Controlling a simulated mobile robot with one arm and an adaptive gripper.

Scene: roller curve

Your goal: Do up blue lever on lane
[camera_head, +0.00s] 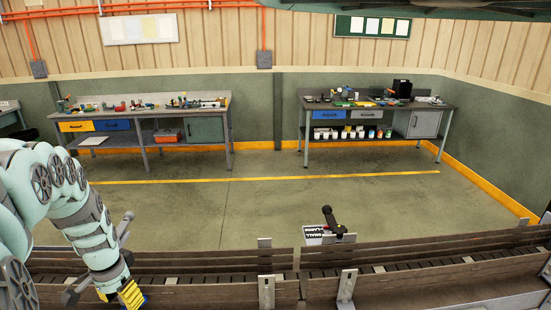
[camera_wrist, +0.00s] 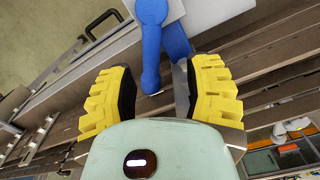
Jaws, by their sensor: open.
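The blue lever (camera_wrist: 151,48) shows in the wrist view, hanging from a round hub at the top edge beside a pale plate. Its rounded end lies between the two yellow fingers of my gripper (camera_wrist: 158,84), which stand apart with a gap on both sides. A second blue bar (camera_wrist: 176,42) runs down from the hub toward the right finger. In the head view my gripper (camera_head: 130,294) is low at the left, over the conveyor lane (camera_head: 200,292). There the lever is mostly hidden; only a small blue patch shows by the fingers.
A black lever (camera_head: 330,220) with a white sign box (camera_head: 317,235) stands behind the conveyor. Metal brackets (camera_head: 347,287) rise along its rails. A dark handle (camera_wrist: 105,20) is at the wrist view's upper left. Two workbenches stand far back, with clear floor (camera_head: 260,200) before them.

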